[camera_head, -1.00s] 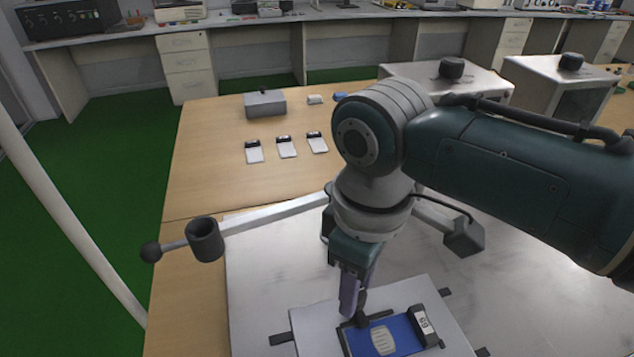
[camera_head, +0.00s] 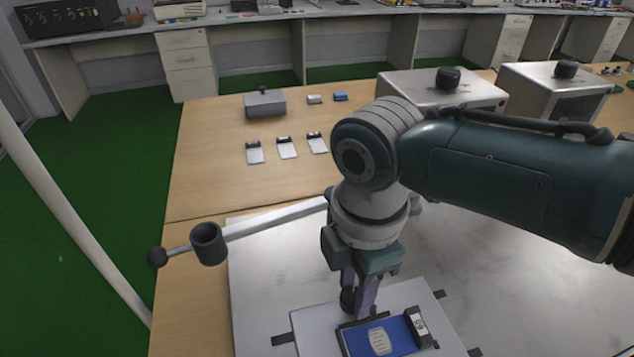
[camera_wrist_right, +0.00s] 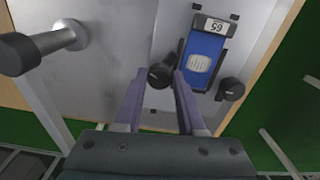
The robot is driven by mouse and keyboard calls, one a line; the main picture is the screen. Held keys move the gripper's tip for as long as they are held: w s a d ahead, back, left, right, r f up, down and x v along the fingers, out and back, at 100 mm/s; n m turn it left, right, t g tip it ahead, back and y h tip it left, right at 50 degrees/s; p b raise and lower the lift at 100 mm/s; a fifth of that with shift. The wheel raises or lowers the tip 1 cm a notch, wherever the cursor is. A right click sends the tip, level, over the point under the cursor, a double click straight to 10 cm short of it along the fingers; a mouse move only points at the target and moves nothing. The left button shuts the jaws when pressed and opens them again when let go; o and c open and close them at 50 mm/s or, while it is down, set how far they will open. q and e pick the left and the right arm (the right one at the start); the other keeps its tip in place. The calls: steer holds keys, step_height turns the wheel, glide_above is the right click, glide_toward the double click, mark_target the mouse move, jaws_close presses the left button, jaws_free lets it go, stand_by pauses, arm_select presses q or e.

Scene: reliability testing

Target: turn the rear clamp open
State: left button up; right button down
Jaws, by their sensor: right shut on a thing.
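The rear clamp (camera_head: 347,299), a dark knob, stands at the far edge of a blue device (camera_head: 390,338) with a white number label. The device lies on a light plate. My right gripper (camera_head: 356,304) points down and is shut on the rear clamp. In the right wrist view, the clamp (camera_wrist_right: 160,76) sits between the two purple fingers (camera_wrist_right: 160,80). A second dark knob, the front clamp (camera_wrist_right: 231,89), stands on the opposite side of the device (camera_wrist_right: 203,60). My left gripper is not in view.
A metal bar (camera_head: 275,219) with a dark cup (camera_head: 208,243) and ball end reaches out left. Several small devices (camera_head: 287,148) and a grey box (camera_head: 264,103) lie farther back. Two metal boxes (camera_head: 445,88) (camera_head: 552,90) stand back right. The metal surface right of the plate is clear.

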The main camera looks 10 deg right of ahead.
mark_target(353, 294)
steer(key=n, duration=0.5)
steer(key=shift+n, duration=0.4)
stand_by(0.3)
steer(key=c, duration=0.5)
jaws_free()
step_height(353, 294, up, 10)
steer(key=p, duration=0.1)
